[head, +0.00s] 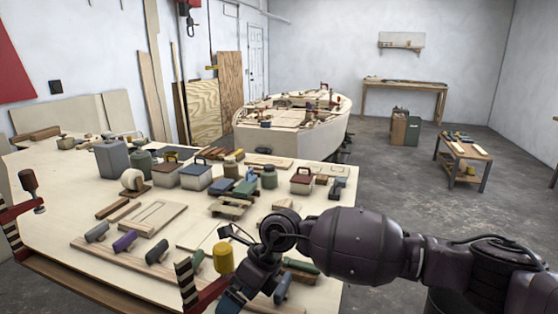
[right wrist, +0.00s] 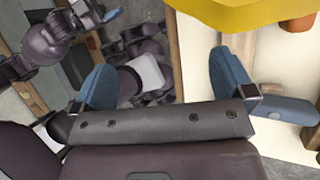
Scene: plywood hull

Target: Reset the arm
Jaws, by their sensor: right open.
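My right arm (head: 350,245) comes in from the right over the workbench's near right corner. Its gripper (head: 258,294) hangs low at the bottom of the head view, just right of a yellow-handled clamp (head: 223,257). In the right wrist view my right gripper (right wrist: 160,70) has its two blue fingers wide apart with nothing between them. A large yellow shape (right wrist: 245,12) fills the top right there, close to the right finger. My left gripper does not show clearly in either view.
The plywood workbench (head: 60,207) is crowded with tool boxes, cans, blocks and a row of planes. A red clamp (head: 18,210) stands at its left edge. A wooden boat hull (head: 290,140) stands behind. Grey floor (head: 400,180) is clear at right, before a small table (head: 465,150).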

